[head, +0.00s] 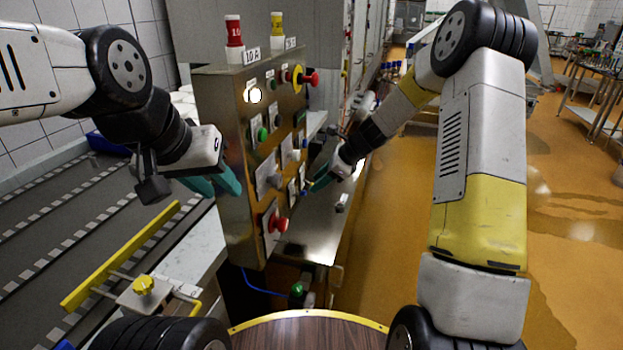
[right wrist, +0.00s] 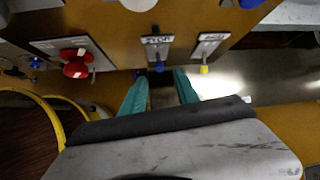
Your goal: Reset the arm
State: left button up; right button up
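A metal control panel (head: 235,160) stands in front of me with coloured buttons, knobs and switches on its right-hand face. My right gripper (head: 317,181) is by that face. In the right wrist view its two teal fingers (right wrist: 160,92) are apart with nothing between them, and their tips point at the panel near a blue-tipped switch (right wrist: 159,66) under a small label plate. A yellow-tipped switch (right wrist: 204,69) is just right of it. My left gripper (head: 212,184) is left of the panel, with its teal fingers apart and no object visible between them.
A red knob (head: 278,223) sticks out low on the panel, and it seems to show in the right wrist view (right wrist: 76,68). A conveyor (head: 60,240) with a yellow rail (head: 120,258) lies to the left. Open orange floor (head: 390,220) is to the right.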

jog(key=shift+r, duration=0.15)
jog(key=s+d+r+n+h, duration=0.1)
jog(key=s+d+r+n, duration=0.1)
jog(key=s+r+n, duration=0.5)
jog(key=s+d+r+n+h, duration=0.15)
jog(key=s+r+n, duration=0.25)
jog(key=s+r, duration=0.55)
jog(key=s+d+r+n+t+h, duration=0.1)
jog(key=s+d+r+n, duration=0.1)
jog(key=s, duration=0.6)
jog(key=s+d+r+n+t+h, duration=0.1)
jog(key=s+d+r+n, duration=0.1)
jog(key=s+d+n, duration=0.2)
jog(key=s+n, duration=0.3)
jog(key=s, duration=0.2)
jog(key=shift+s+d+n+t, duration=0.15)
jog(key=shift+d+n+t, duration=0.15)
jog(key=shift+d+t, duration=0.1)
